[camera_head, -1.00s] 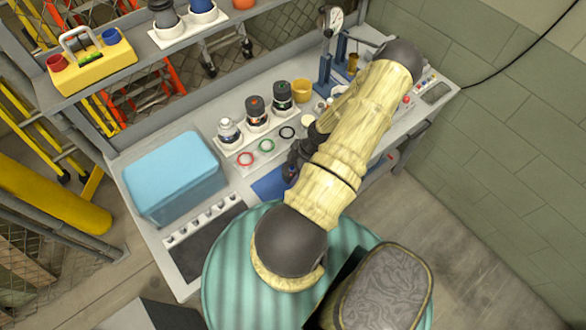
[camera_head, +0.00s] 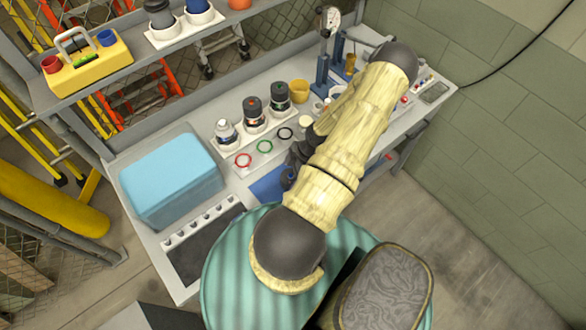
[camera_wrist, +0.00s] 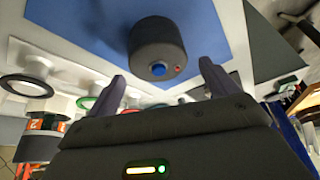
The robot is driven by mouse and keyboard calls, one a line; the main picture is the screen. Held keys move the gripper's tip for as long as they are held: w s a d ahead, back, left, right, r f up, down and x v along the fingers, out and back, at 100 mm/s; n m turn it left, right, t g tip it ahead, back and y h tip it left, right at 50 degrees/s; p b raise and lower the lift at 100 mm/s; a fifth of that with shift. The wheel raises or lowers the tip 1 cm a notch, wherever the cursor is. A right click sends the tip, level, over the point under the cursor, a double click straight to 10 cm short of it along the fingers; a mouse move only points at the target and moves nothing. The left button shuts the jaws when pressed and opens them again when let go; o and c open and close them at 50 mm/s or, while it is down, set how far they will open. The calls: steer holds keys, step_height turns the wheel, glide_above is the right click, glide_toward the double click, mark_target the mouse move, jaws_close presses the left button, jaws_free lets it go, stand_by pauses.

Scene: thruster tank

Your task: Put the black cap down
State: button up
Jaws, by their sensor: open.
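The black cap (camera_wrist: 157,42) is a short dark cylinder with a blue spot and a small red dot on the face toward the wrist camera. It sits on the blue mat (camera_wrist: 92,22), which also shows in the head view (camera_head: 268,187). My gripper (camera_wrist: 163,88) is open. Its two fingers are apart, and the cap shows beyond their tips with nothing held between them. In the head view my gripper (camera_head: 298,160) is over the bench by the mat, largely hidden by my arm. The cap is hard to separate from the dark gripper there.
Red (camera_head: 243,160), green (camera_head: 265,146) and black (camera_head: 285,133) rings lie in front of several bottles (camera_head: 254,115). A light-blue box (camera_head: 170,180) stands at the left. A gauge stand (camera_head: 325,70) and yellow cup (camera_head: 299,91) are behind my arm.

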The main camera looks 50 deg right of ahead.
steer(key=shift+r+p, duration=0.45)
steer(key=shift+r, duration=0.25)
steer(key=shift+s+d+r+b, duration=0.1)
steer(key=shift+d+r+b, duration=0.15)
steer(key=shift+b, duration=0.15)
steer(key=b+v, duration=0.2)
steer(key=v, duration=0.9)
steer(key=shift+r+b, duration=0.15)
steer(key=shift+b, duration=0.25)
steer(key=shift+a, duration=0.2)
